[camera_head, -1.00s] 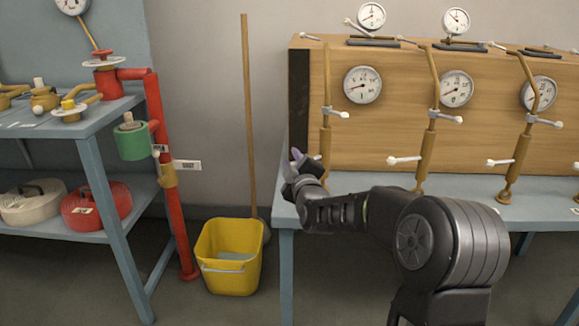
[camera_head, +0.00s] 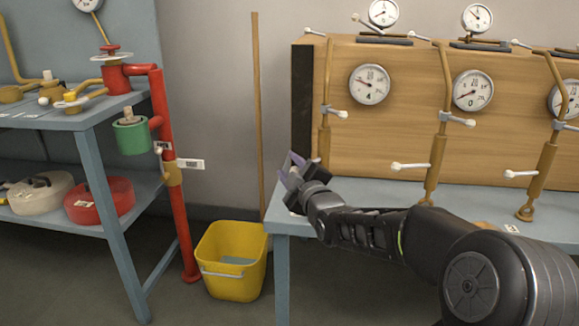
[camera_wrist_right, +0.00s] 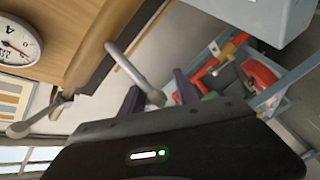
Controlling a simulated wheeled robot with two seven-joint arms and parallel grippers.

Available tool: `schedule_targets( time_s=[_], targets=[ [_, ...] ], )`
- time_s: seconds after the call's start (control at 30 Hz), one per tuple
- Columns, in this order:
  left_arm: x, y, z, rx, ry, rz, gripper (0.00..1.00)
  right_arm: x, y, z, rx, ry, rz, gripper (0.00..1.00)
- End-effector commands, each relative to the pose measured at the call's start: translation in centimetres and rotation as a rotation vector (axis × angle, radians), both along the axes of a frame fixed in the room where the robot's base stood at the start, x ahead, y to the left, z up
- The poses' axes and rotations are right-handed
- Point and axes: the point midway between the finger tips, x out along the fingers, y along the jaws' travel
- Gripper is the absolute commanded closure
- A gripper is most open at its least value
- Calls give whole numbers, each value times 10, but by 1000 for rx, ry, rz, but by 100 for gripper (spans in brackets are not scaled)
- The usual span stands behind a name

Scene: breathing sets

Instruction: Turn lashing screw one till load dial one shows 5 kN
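The leftmost lashing screw is a tan upright rod (camera_head: 325,141) at the left end of the wooden panel. A dial (camera_head: 369,84) is to its right, with its needle pointing left and slightly up; I cannot read its value. The same dial partly shows in the right wrist view (camera_wrist_right: 14,42). My right gripper (camera_head: 297,168) is at the screw's low white handle. In the right wrist view, the handle's end (camera_wrist_right: 154,97) is between the gripper's two fingers (camera_wrist_right: 158,94), which stand apart. Contact is unclear. My left gripper is out of view.
Two more tan screws with white handles and dials (camera_head: 473,90) stand to the right along the blue bench (camera_head: 400,194). A yellow bucket (camera_head: 232,262) and a wooden pole (camera_head: 257,120) are left of the bench. A blue shelf (camera_head: 90,150) holds red pipework.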

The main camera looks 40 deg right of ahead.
Motion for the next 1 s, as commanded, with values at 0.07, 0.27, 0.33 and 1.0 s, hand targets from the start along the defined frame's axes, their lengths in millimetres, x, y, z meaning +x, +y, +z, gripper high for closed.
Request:
schedule_targets(
  time_s=[0.07,0.27,0.33,1.0],
  targets=[
    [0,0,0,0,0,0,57,0,-1,-1,1,2,-2,57],
    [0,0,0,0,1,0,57,-1,-2,1,-2,-3,-4,55],
    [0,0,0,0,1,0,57,-1,-2,2,-3,-4,-4,55],
    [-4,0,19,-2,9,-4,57,-71,27,2,-1,-2,-4,55]
  ],
)
